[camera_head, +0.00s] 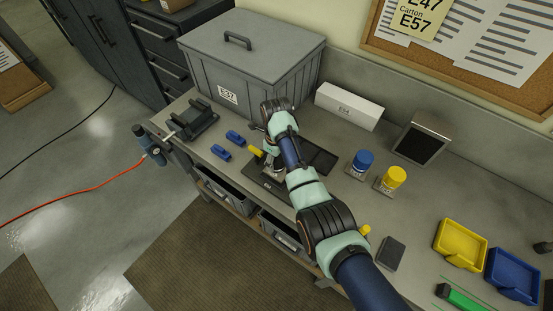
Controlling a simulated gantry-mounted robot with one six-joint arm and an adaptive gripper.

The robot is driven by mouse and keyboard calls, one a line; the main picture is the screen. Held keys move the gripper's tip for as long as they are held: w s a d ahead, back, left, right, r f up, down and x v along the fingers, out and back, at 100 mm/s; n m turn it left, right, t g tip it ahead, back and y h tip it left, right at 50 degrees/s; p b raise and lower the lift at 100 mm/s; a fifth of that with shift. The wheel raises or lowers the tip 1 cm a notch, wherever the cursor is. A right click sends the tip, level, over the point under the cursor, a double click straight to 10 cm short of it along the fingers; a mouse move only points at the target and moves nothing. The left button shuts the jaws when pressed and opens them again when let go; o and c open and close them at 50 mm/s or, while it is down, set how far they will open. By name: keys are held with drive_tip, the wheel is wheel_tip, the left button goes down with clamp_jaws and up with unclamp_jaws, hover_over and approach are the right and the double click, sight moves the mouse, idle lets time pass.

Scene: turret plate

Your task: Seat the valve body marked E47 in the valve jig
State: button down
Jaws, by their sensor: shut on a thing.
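My gripper (272,169) points down over the dark plate (259,184) on the bench. It is shut on a small part, mostly hidden by the fingers and wrist, so I cannot read any mark on it. A yellow piece (256,151) shows just left of the fingers; I cannot tell whether it touches them. Two blue pieces (236,137) lie farther left on the bench. A blue cylinder (362,160) and a yellow cylinder (395,176) stand on small labelled bases to the right. I cannot make out which fixture is the valve jig, and no valve body's E47 mark is legible.
A white box (349,106), a dark-faced stand (421,141), yellow (461,262) and blue (512,290) trays are to the right. A black fixture (195,120) sits at the left end. A card above reads E47, Carton E57.

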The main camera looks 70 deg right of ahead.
drive_tip(key=shift+w+f+b, duration=0.1)
drive_tip(key=shift+f+b, duration=0.3)
drive_tip(key=shift+f, duration=0.3)
drive_tip(key=shift+f, duration=0.7)
idle(1.1)
drive_tip(key=shift+c, duration=0.8)
unclamp_jaws()
wheel_tip(320, 180, up, 8)
drive_tip(key=shift+f, duration=0.2)
idle(0.3)
